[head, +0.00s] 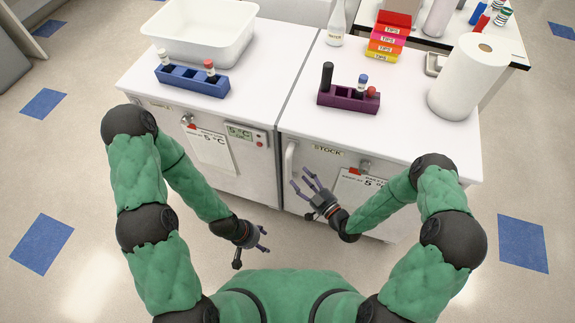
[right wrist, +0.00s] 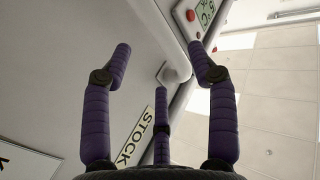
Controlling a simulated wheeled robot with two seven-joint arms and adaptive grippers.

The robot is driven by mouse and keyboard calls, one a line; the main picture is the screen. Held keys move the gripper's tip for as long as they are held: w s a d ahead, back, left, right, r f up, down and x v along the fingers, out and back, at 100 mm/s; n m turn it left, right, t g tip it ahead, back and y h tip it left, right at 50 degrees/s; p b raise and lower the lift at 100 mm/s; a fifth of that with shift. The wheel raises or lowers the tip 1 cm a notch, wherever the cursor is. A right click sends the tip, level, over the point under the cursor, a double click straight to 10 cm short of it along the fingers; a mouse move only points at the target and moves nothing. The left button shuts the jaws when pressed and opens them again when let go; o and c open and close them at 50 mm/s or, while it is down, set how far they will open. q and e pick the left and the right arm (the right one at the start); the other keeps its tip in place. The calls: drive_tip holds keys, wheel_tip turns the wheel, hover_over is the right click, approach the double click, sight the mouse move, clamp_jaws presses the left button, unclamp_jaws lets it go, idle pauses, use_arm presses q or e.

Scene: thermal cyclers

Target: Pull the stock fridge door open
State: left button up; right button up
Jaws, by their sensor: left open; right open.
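The stock fridge (head: 325,180) is the right-hand white cabinet in the head view. Its door looks shut, with a STOCK label (head: 328,151) near the top. A pale upright handle (head: 290,160) is at the door's left edge. My right gripper (head: 301,180) is open and empty in front of the door, just below and right of the handle. In the right wrist view, the label (right wrist: 136,137) and what looks like the handle (right wrist: 172,75) show between the spread fingers, apart from them. My left gripper (head: 262,240) is open and empty, low in front of the left cabinet.
A second fridge (head: 208,153) with a small display (head: 240,133) adjoins on the left. On top stand a white tub (head: 200,35), a blue rack (head: 190,80), a purple rack (head: 347,98) and a paper roll (head: 468,78). The floor ahead of the fridges is clear.

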sight(290, 166)
drive_tip(key=b+x, duration=0.1)
drive_tip(key=x, duration=0.6)
drive_tip(key=shift+w+a+b, duration=0.25)
drive_tip(key=shift+w+b, duration=0.05)
clamp_jaws()
